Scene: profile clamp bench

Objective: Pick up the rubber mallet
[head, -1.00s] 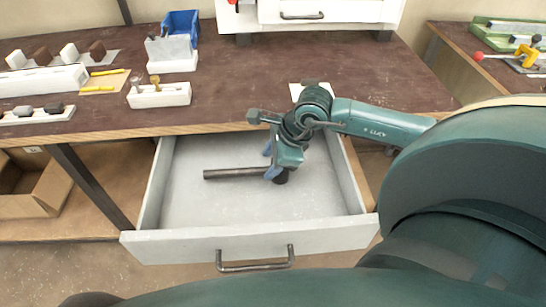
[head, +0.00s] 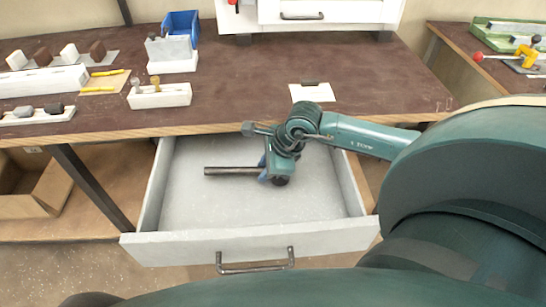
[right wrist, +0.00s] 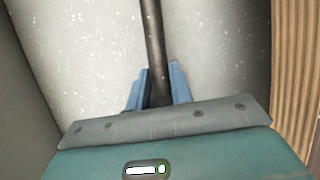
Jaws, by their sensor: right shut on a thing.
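The rubber mallet lies in the open drawer, its dark handle (head: 230,171) pointing left and its black head (head: 281,181) at the right, partly hidden by my gripper. My right gripper (head: 265,172) is down in the drawer, shut on the mallet close to its head. In the right wrist view, the handle (right wrist: 153,40) runs up and away from between the two blue fingers (right wrist: 158,90). The mallet still appears to be at the drawer floor; I cannot tell any gap under it. My left gripper is not in view.
The drawer (head: 250,243) is pulled out below the bench top (head: 250,95), with walls around my gripper. The bench edge is close behind the arm. A white card (head: 312,92) with a small dark piece lies on the bench. The drawer's left side is empty.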

